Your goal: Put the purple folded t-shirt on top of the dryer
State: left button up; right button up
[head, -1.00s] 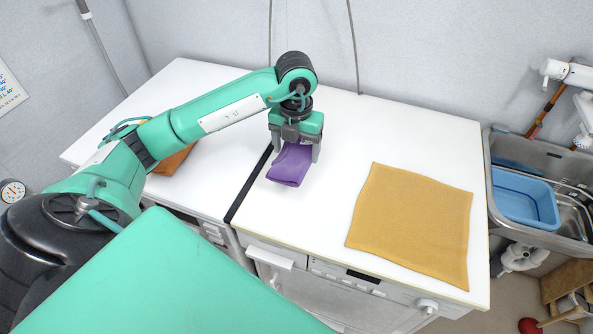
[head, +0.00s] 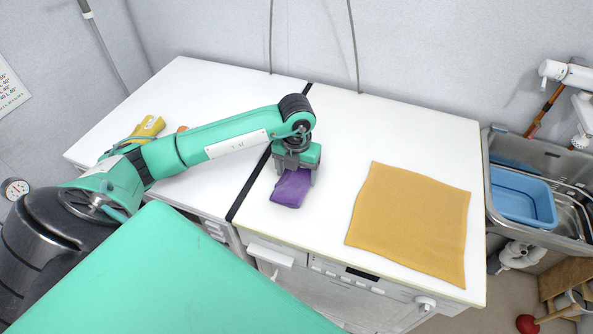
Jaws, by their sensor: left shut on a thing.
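The purple folded t-shirt (head: 291,190) hangs from my left gripper (head: 297,172), which is shut on it. It is over the left part of the right-hand white machine top (head: 330,150), just right of the dark gap between the two machines. I cannot tell whether its lower edge touches the surface. The left-hand white machine top (head: 205,90) is partly hidden by my left arm. The frames do not clearly show which machine is the dryer. My right gripper is not in view.
A flat mustard cloth (head: 410,222) covers the right part of the right-hand top. A yellow item (head: 148,127) and a mostly hidden orange-brown item (head: 182,129) lie on the left-hand top. A sink with a blue tub (head: 523,203) stands at right. The back of the right-hand top is clear.

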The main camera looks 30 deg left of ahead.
pick_arm(q)
jog(key=o, duration=1)
jog(key=shift+f, duration=0.15)
jog(key=shift+o, duration=0.3)
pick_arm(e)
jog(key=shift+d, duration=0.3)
pick_arm(q)
notch_tip(320, 180, up, 12)
jog(key=b, duration=0.2)
jog(key=shift+r, duration=0.2)
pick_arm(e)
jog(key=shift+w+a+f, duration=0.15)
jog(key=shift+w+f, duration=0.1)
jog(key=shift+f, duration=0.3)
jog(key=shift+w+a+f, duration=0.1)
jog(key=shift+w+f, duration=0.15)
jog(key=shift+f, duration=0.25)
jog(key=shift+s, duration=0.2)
